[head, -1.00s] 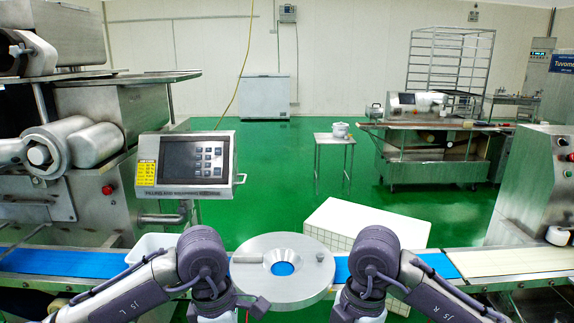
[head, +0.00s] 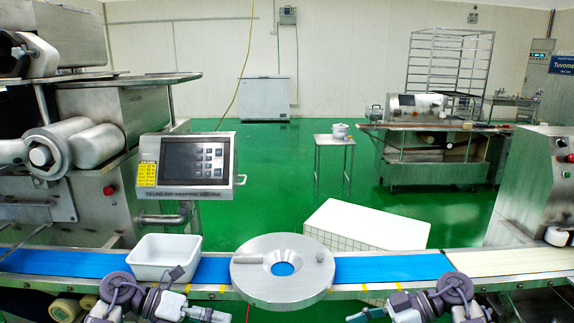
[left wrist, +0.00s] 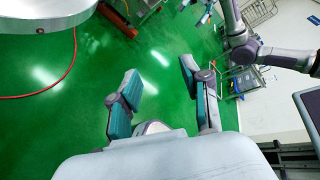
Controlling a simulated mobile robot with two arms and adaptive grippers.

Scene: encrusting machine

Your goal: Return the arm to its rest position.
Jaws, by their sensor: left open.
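My left gripper (left wrist: 158,70) is open and empty in the left wrist view, its two teal fingers apart above the green floor.
A white tub (head: 166,258) stands on the blue conveyor belt (head: 60,263), left of the round metal disc (head: 283,290). A control panel (head: 185,166) stands behind it. A red hose (left wrist: 50,88) lies on the floor in the left wrist view.

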